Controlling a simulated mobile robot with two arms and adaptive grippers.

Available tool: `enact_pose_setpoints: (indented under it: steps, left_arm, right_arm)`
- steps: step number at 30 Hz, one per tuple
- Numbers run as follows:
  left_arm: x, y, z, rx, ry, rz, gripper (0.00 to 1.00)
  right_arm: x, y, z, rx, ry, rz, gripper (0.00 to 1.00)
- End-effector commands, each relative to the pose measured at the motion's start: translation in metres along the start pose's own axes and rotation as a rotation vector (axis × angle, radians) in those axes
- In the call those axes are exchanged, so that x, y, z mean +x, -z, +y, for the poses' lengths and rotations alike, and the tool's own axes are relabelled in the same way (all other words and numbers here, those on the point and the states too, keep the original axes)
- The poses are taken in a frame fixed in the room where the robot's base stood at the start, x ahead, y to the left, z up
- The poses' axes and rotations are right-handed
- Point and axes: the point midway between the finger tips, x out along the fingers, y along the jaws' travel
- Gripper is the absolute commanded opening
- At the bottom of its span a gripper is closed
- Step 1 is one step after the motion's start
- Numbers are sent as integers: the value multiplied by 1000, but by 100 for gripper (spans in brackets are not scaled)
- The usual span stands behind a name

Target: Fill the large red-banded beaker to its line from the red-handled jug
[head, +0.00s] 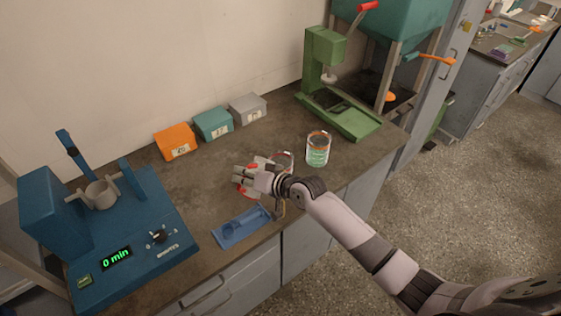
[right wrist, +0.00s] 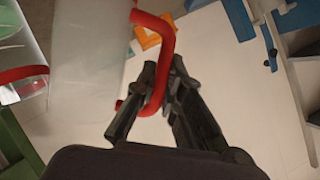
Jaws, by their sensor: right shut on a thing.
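The red-banded beaker (head: 318,150) stands upright on the bench, with a red band near its top and green on its side. It also shows at the left edge of the right wrist view (right wrist: 25,76). My right gripper (head: 243,178) is beside it, to its left, over the bench. In the right wrist view my right gripper (right wrist: 163,85) is shut on the red handle (right wrist: 158,22) of the clear jug (right wrist: 88,75). The jug body is between gripper and beaker, mostly hidden in the head view. I cannot tell the liquid levels. My left gripper is not in view.
A blue shaker (head: 125,235) reading 0 min stands at left. Orange (head: 175,142), teal (head: 213,123) and grey (head: 248,108) boxes line the wall. A green press (head: 340,110) stands behind the beaker. A blue tray (head: 240,228) lies near the front edge.

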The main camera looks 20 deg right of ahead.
Motion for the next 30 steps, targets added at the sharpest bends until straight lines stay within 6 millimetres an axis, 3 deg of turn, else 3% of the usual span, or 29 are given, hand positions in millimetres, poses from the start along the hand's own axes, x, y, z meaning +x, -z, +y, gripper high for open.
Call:
enact_pose_setpoints:
  steps: [30]
  left_arm:
    - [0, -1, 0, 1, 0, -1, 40]
  right_arm:
    - [-8, 17, -6, 74, 34, -13, 0]
